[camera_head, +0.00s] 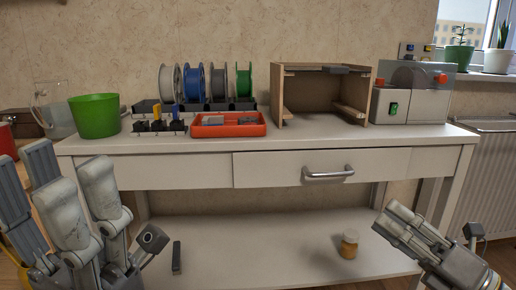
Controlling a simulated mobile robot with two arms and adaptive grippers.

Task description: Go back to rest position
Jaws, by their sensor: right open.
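My right gripper (430,225) is at the lower right, in front of the workbench (200,170). It is open, with nothing seen between its fingers. My left arm and gripper (122,205) fill the lower left, in front of the bench's left end. Several grey links and fingers overlap there, so its jaw state is unclear. I see no object held in either gripper.
On the bench stand a green bucket (95,117), filament spools (218,84), a red tray (229,126), a wooden box (322,95) and a grey machine (411,96). The drawer (290,168) is shut. A small jar (349,244) stands on the lower shelf (260,245).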

